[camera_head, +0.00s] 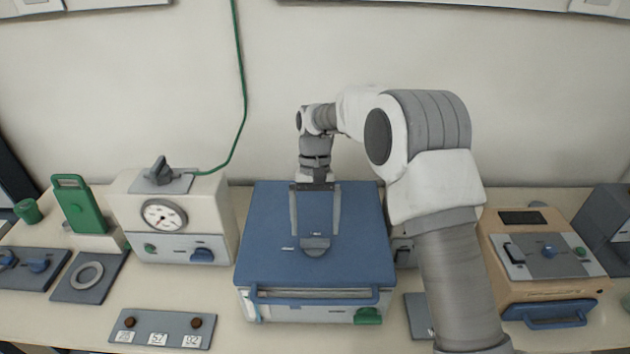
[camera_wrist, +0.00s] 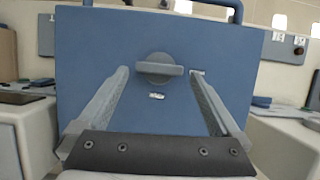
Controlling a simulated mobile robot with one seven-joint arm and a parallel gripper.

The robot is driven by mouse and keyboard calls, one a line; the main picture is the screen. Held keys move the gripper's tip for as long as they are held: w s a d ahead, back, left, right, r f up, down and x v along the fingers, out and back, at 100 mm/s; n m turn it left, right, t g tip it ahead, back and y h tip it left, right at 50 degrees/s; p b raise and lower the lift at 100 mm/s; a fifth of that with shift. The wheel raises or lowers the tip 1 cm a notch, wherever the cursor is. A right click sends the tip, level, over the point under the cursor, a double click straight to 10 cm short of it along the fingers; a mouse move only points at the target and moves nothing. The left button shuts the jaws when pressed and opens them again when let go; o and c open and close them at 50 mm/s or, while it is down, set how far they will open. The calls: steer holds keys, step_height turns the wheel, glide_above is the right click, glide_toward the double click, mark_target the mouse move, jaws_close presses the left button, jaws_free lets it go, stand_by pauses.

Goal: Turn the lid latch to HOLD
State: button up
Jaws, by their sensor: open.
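The lid latch is a grey round knob with a raised bar (camera_head: 314,246) on the blue lid (camera_head: 265,215) of the furnace in the middle of the bench. In the wrist view the latch (camera_wrist: 158,68) has its bar lying crosswise, left to right. Two small pale labels sit by it, one beside and one below in that view; their words are too small to read. My gripper (camera_head: 314,233) is open above the lid. In the wrist view its fingers (camera_wrist: 160,76) are spread on either side of the latch, apart from it, with nothing between them touching.
A blue front handle (camera_head: 315,298) and a green knob (camera_head: 368,316) are on the furnace front. A beige unit with a dial (camera_head: 164,216) stands left, and a wooden-sided unit (camera_head: 545,252) right. A grey panel (camera_head: 160,329) lies in front. The space above the lid is otherwise clear.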

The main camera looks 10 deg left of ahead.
steer(key=v, duration=1.4)
steer(key=shift+r+p, duration=0.25)
steer(key=shift+p, duration=0.2)
steer(key=s+d+r+m+t+y, duration=0.1)
steer(key=s+d+r+t, duration=0.25)
steer(key=d+r, duration=0.4)
steer(key=s+d+r+t, duration=0.2)
steer(key=s+d+r, duration=0.35)
steer(key=d, duration=0.35)
steer(key=s+d+f+m+t, duration=0.1)
steer(key=s+d+f+t, duration=0.1)
steer(key=s+d, duration=0.4)
steer(key=s+d+f+t, duration=0.2)
steer(key=s+d, duration=0.4)
steer(key=s, duration=0.5)
steer(key=shift+s+d+f+m, duration=0.25)
steer(key=shift+s+f+m, duration=0.15)
steer(key=shift+f, duration=0.35)
